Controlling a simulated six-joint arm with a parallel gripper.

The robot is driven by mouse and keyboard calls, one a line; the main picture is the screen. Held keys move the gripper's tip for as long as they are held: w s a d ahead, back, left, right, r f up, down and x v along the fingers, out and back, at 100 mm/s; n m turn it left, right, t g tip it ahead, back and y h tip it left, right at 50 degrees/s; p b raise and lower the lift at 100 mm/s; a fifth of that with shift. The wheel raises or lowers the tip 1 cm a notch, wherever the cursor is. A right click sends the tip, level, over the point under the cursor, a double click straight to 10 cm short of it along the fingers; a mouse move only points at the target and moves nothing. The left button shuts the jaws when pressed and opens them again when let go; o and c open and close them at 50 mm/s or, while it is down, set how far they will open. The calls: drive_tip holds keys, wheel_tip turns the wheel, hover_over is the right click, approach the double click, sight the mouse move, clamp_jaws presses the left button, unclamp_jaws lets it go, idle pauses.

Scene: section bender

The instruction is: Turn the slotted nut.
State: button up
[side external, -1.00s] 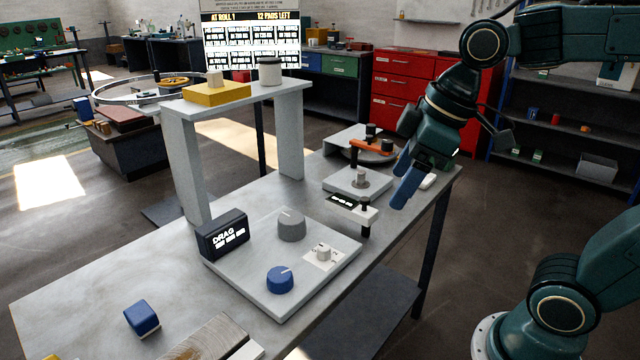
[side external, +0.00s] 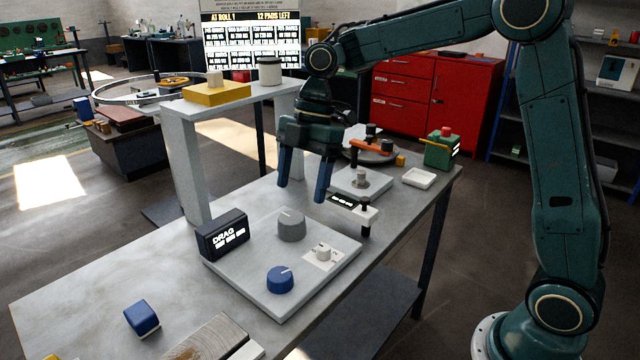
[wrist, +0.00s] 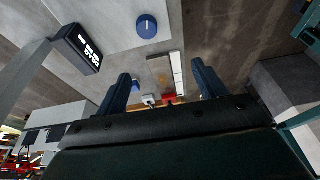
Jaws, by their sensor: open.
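A small grey metal piece (side external: 360,180), which looks like the slotted nut, stands on a low light square plate (side external: 343,186) towards the far end of the bench. Its slot is too small to make out. My gripper (side external: 302,192) is open and empty, with its blue fingers pointing down. It appears to the left of that piece in the side view, above the bench near the arch. In the wrist view my gripper (wrist: 163,88) shows both fingers wide apart with nothing held between them. I cannot pick out the nut in the wrist view.
The DRAG box (side external: 222,234), a grey arch (side external: 185,165), a black-topped post (side external: 365,204) and a green red-buttoned box (side external: 440,152) stand nearby.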

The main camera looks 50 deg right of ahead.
sight(280, 274)
drive_tip(key=w+f+n+g, duration=0.1)
drive_tip(key=w+f+n, duration=0.4)
drive_tip(key=f, duration=0.2)
drive_tip(key=shift+w+d+n+g+y, duration=0.2)
drive_tip(key=shift+n+g+y, duration=0.1)
drive_tip(key=shift+g, duration=0.1)
drive_tip(key=shift+s+a+f, duration=0.1)
drive_tip(key=shift+f, duration=0.05)
drive_tip(key=x, duration=1.3)
drive_tip(key=shift+s+a+f, duration=0.1)
drive_tip(key=shift+f, duration=0.2)
drive_tip(key=c, duration=1)
